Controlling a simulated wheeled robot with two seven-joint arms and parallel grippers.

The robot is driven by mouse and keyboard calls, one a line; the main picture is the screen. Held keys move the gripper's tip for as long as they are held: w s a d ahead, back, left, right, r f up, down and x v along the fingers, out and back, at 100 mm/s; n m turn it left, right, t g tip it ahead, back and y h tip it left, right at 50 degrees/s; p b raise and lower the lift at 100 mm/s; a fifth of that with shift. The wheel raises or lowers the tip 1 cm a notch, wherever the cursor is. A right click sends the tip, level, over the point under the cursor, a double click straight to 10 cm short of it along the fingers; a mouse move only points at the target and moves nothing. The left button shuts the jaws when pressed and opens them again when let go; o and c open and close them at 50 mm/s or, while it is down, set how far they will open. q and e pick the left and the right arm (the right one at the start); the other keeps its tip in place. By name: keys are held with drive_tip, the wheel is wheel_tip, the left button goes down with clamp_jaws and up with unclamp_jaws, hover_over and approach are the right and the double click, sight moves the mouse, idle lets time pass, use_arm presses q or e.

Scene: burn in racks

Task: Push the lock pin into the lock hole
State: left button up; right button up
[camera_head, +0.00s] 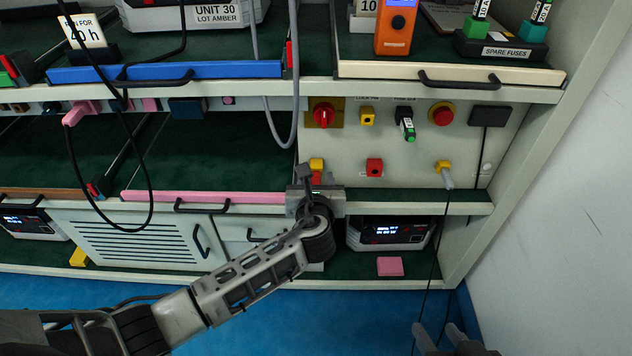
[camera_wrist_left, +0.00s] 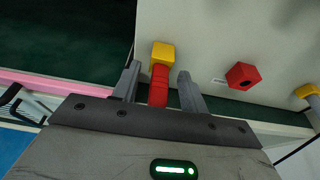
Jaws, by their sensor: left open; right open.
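A red pin (camera_wrist_left: 158,85) stands out from a yellow block (camera_wrist_left: 162,53) on the pale panel; in the head view the pin (camera_head: 316,178) is partly hidden by my left gripper. My left gripper (camera_wrist_left: 158,76) is open, with one finger on each side of the red pin and a gap visible on both sides. A red block (camera_wrist_left: 243,76) with a dark hole sits to the right; it also shows in the head view (camera_head: 374,167). Another yellow block (camera_head: 367,115) sits higher, under a small label. My right gripper (camera_head: 439,334) is open and empty at the bottom edge.
The panel also carries a red rotary switch (camera_head: 323,114), a green-tipped fuse holder (camera_head: 407,128), a red round button (camera_head: 442,113) and a yellow block with a grey plug (camera_head: 443,167). Below are a dark device (camera_head: 390,232) and a pink block (camera_head: 390,266). A cable hangs near my right gripper.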

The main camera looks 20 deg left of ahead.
use_arm(q)
drive_tip(key=c, duration=0.9)
drive_tip(key=o, duration=0.9)
